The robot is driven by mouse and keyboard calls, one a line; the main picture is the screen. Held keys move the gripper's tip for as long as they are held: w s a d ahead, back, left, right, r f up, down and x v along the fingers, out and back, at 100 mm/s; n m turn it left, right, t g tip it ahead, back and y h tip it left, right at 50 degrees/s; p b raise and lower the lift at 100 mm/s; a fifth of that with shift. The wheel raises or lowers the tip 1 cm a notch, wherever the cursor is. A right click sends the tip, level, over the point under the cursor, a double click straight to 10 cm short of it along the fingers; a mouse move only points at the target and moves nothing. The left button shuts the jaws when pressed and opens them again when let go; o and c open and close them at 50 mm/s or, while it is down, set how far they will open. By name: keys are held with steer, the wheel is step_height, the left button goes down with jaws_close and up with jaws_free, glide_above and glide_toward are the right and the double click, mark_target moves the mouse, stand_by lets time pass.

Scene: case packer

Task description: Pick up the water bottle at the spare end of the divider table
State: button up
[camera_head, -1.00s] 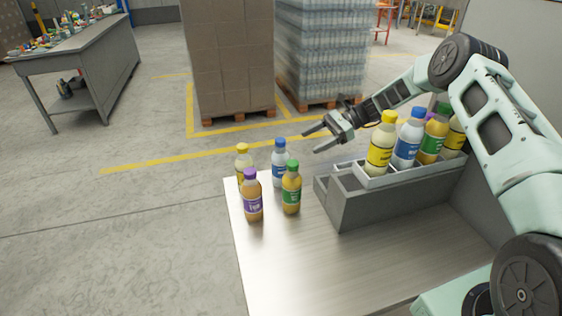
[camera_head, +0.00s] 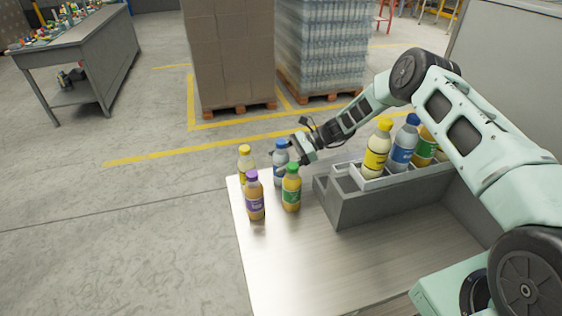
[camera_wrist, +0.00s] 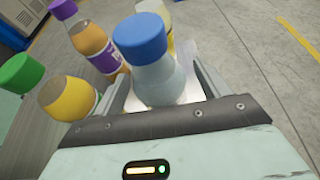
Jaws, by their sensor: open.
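The water bottle (camera_head: 280,164) has a blue cap and stands upright at the table's far left end, among the loose bottles. My gripper (camera_head: 285,156) is open and at the height of its upper part. In the wrist view the blue-capped bottle (camera_wrist: 153,65) stands between the two open fingers, with a finger on each side; I cannot tell whether either touches it. The table (camera_head: 300,265) is pale and bare towards the front.
Close by stand a green-capped bottle (camera_head: 291,188), a purple-capped bottle (camera_head: 254,197) and a yellow-capped bottle (camera_head: 244,163). A grey divider box (camera_head: 365,208) to the right holds several bottles in a row. Pallet stacks (camera_head: 234,55) stand behind on the floor.

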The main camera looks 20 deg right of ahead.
steer(key=c, duration=1.2)
steer(key=shift+c, duration=0.2)
steer(key=shift+r, duration=0.1)
